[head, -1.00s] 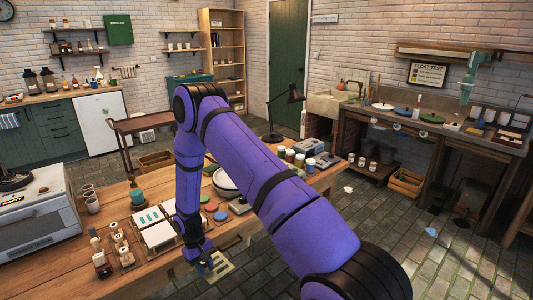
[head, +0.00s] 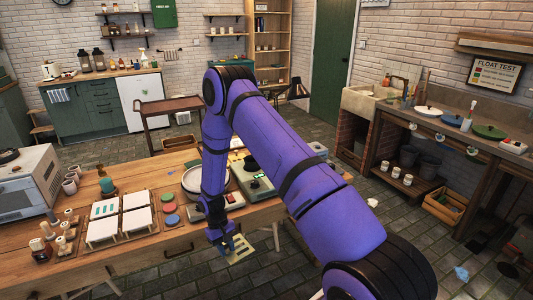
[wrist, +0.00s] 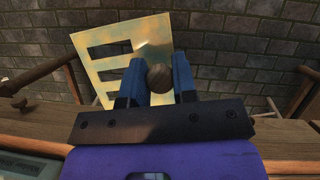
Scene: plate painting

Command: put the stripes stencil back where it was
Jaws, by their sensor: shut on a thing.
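My gripper (head: 227,246) is shut on the knob of the stripes stencil (head: 240,250), a pale yellow plate with slots. It holds the stencil in the air just off the front edge of the wooden table (head: 180,244), over the floor. In the wrist view the blue fingers (wrist: 158,82) close around the round brown knob (wrist: 158,76), and the stencil's slotted plate (wrist: 142,30) extends past them. White tiles (head: 137,220) lie on wooden frames at the table's left; a back one (head: 105,208) carries teal stripes.
Red, blue and green round pads (head: 172,219) lie right of the tiles. Wooden-handled tools (head: 45,232) stand at the left beside a grey oven-like machine (head: 25,180).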

